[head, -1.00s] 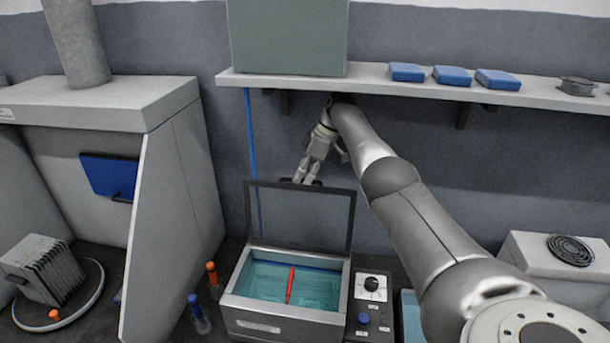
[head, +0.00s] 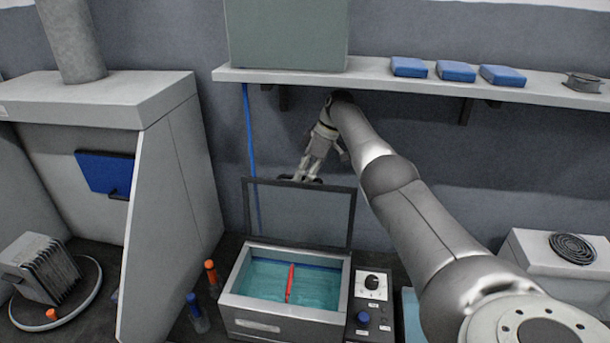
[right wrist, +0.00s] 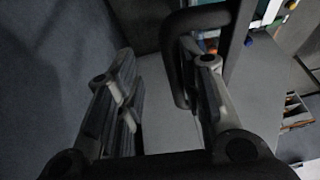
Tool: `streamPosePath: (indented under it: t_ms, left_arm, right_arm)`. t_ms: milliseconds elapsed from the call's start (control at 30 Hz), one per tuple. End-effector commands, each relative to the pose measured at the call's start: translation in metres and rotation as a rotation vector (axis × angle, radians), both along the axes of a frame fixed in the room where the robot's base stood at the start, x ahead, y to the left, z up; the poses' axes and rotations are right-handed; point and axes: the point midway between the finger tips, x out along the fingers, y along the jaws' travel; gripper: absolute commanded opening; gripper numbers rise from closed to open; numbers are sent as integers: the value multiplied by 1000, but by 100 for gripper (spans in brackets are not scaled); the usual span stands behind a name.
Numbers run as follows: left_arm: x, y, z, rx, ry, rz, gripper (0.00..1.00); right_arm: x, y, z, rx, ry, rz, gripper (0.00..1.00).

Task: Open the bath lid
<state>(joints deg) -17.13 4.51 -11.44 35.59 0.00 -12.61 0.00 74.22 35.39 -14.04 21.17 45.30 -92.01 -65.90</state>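The bath (head: 285,326) is a grey box on the bench, with teal liquid and a red stick-like object (head: 290,283) inside. Its lid (head: 302,215), a dark-framed see-through panel, stands raised, nearly upright at the bath's back edge. My right gripper (head: 302,180) is behind the lid's top edge, its tips partly hidden there. In the right wrist view its fingers (right wrist: 165,95) are spread apart. The lid's dark loop handle (right wrist: 178,60) shows near the right-hand finger; I cannot tell whether they touch. My left gripper is not in view.
A shelf (head: 390,84) with blue boxes (head: 456,71) runs above my right arm. A knobbed control box (head: 371,300) stands right of the bath. Orange- and blue-capped tubes (head: 211,275) and a grey hood (head: 170,220) are left.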

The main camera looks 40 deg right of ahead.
Motion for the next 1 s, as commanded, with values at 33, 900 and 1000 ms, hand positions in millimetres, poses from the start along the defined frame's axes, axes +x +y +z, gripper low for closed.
streamPosePath:
  t_ms: [33, 900, 1000]
  left_arm:
    - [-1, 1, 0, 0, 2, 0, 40]
    - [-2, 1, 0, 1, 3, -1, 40]
    - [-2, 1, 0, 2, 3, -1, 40]
  right_arm:
    - [1, -1, 1, -2, -4, -2, 33]
    - [-79, -97, 27, -1, 5, -4, 33]
    - [-82, -101, 27, -1, 2, -1, 33]
